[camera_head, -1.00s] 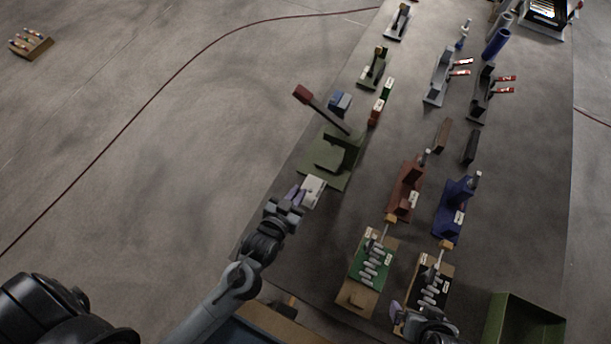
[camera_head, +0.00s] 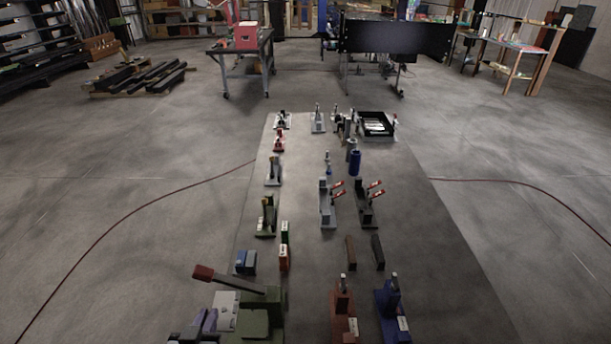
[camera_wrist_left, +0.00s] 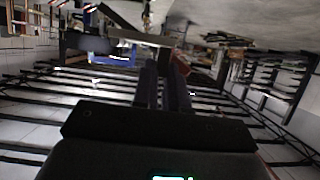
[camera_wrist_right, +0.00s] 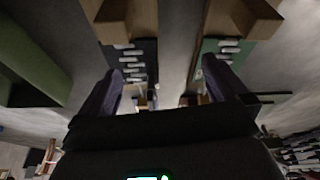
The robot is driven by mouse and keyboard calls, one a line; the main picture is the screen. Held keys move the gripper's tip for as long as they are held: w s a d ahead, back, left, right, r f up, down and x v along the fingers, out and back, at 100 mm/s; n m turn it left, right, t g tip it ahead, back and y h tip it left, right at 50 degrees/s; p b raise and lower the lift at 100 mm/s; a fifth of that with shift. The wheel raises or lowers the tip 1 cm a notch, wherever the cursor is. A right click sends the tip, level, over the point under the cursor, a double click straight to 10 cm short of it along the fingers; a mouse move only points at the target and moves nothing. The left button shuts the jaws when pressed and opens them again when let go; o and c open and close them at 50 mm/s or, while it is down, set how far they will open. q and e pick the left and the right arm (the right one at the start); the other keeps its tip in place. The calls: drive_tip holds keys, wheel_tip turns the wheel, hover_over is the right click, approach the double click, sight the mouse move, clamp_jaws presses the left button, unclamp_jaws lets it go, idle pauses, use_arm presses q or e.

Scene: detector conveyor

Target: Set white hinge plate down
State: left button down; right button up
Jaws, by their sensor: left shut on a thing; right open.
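The white hinge plate (camera_head: 226,308) shows at the lower left of the head view, beside the green press base with the red-tipped lever (camera_head: 255,320). My left gripper (camera_head: 208,318) is at its near-left side, purple fingers shut on it; the contact is partly hidden.
Blue blocks (camera_head: 246,262) and a red-white block (camera_head: 284,258) stand beyond the press. A red fixture (camera_head: 342,315) and a blue fixture (camera_head: 392,315) stand to the right. The table strip between the press and the red fixture is clear. A green bin (camera_wrist_right: 30,65) lies left in the right wrist view.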

use_arm(q)
drive_tip(key=s+r+p, duration=0.3)
drive_tip(key=r+p, duration=1.1)
drive_tip(key=p, duration=0.9)
drive_tip(key=s+d+f+b, duration=0.1)
drive_tip(key=s+f+b, duration=0.1)
drive_tip(key=f+b, duration=0.5)
drive_tip(key=s+d+f+b, duration=0.1)
drive_tip(key=s+f+b, duration=0.2)
drive_tip(key=f+b, duration=0.5)
drive_tip(key=s+d+f+b, duration=0.2)
drive_tip(key=f+b, duration=0.6)
drive_tip(key=f, duration=0.7)
drive_tip(key=shift+s+f, duration=0.15)
drive_tip(key=shift+f, duration=0.25)
